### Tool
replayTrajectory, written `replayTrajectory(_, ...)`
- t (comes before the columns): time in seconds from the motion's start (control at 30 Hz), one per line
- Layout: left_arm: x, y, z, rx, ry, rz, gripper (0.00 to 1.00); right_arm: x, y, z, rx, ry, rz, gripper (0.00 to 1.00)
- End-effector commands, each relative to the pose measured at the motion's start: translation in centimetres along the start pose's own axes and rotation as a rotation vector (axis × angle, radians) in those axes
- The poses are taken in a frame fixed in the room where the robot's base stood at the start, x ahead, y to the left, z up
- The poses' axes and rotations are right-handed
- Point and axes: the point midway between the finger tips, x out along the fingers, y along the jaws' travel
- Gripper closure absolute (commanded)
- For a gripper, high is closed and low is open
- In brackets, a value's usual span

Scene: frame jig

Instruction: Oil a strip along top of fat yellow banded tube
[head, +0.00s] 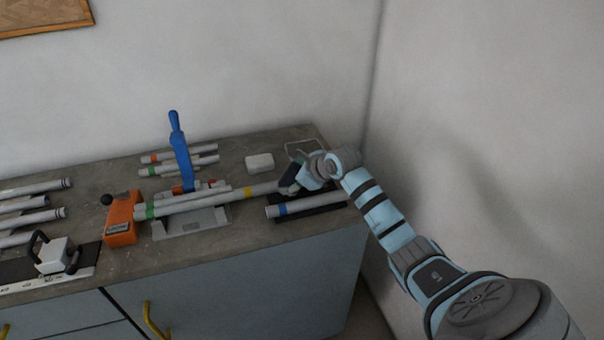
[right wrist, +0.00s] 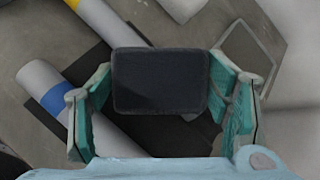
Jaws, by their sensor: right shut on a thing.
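The fat grey tube (head: 265,188) with a yellow band lies at the right of the clamp jig, its right end running up to my right gripper. A piece of it with a bit of yellow shows at the top left of the right wrist view (right wrist: 98,17). My right gripper (head: 289,181) is shut on a dark rectangular pad (right wrist: 160,80). The pad is over or beside the tube's right end and hides part of it. I cannot tell whether the pad touches the tube. My left gripper is not in view.
A blue-banded tube (head: 310,204) lies on a black mat (head: 338,203) in front of my gripper. A white block (head: 259,163) stands behind. A blue-handled clamp (head: 180,150) and an orange block (head: 121,219) stand left. Several tubes lie further left.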

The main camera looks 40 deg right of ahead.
Motion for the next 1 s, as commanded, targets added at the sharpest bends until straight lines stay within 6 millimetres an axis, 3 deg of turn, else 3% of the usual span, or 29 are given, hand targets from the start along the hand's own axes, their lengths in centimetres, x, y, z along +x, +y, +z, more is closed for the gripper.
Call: replayTrajectory(1.0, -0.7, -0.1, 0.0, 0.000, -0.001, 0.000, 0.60, 2.4, 5.6, 5.1, 0.001, -0.002, 0.001, 0.52)
